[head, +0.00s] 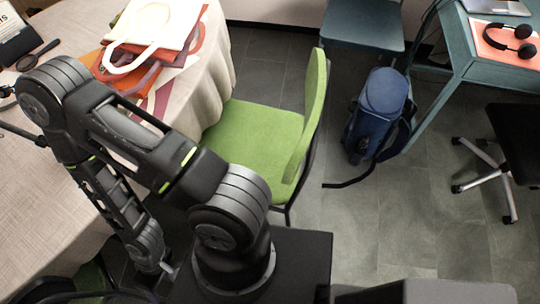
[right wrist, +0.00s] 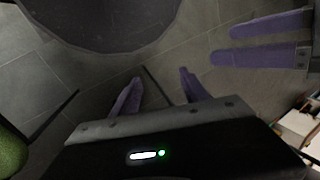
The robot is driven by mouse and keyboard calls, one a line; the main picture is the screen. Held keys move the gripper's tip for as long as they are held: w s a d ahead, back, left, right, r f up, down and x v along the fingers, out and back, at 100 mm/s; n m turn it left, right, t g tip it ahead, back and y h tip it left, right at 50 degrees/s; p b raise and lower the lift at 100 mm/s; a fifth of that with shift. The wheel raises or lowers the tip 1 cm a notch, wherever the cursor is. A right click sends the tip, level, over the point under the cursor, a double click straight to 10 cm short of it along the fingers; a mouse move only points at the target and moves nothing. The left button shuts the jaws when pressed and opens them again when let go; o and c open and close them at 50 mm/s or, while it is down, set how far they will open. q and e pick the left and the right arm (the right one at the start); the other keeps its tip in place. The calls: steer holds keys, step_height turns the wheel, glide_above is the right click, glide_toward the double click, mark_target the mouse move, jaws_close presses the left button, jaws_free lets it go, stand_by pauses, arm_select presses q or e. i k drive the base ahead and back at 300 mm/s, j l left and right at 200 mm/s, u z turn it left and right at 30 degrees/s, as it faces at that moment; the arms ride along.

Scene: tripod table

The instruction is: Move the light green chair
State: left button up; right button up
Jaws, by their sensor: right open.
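The light green chair (head: 250,140) stands in the middle of the head view. Its seat meets the hanging tablecloth on the left, and its backrest is on the right. My right gripper shows best in the right wrist view (right wrist: 160,76), with its two purple fingers apart, nothing between them, and floor beyond. In the head view, the dark arm at lower left hides much of the gripper area. Another pair of purple fingers, apparently my left gripper (right wrist: 222,44), is at the right of the wrist view, apart and empty. Neither gripper touches the light green chair.
A cloth-covered table (head: 50,185) fills the left, with bags (head: 155,25) on it. A blue backpack (head: 380,110) stands on the floor right of the chair. A teal chair (head: 363,30), a teal desk (head: 480,60) and a black swivel chair (head: 510,150) are farther right.

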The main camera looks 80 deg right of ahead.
mark_target(273, 143)
steer(key=z, duration=0.45)
steer(key=j+z, duration=0.1)
steer(key=z, duration=0.8)
steer(key=j+z, duration=0.15)
steer(key=z, duration=0.75)
steer(key=j+z, duration=0.15)
steer(key=z, duration=0.7)
